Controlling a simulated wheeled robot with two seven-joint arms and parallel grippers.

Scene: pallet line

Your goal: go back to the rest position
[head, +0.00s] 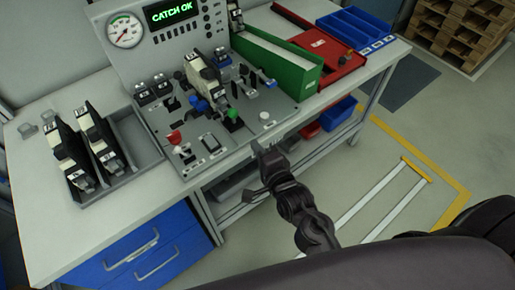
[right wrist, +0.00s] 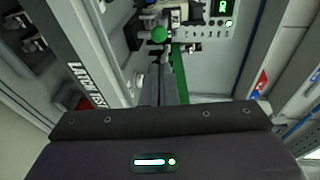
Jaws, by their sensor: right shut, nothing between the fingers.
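My right gripper (head: 264,152) is at the front edge of the workbench (head: 60,235), just off the grey fixture plate, in the head view. Its fingers are shut with nothing between them. In the right wrist view the closed fingers (right wrist: 163,78) point toward the fixture, with a green knob (right wrist: 158,34) beyond their tips. On the fixture stands a beige and black device (head: 203,77) among blue, red and green knobs. I cannot tell whether the gripper touches the bench. My left gripper is not in view.
A panel with a gauge (head: 125,31) and a display (head: 171,12) reading "CATCH OK" stands behind. A grey tray (head: 147,150) with two devices is at the left. A green bin (head: 290,72), red tray (head: 335,58) and blue bins (head: 352,30) are at the right.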

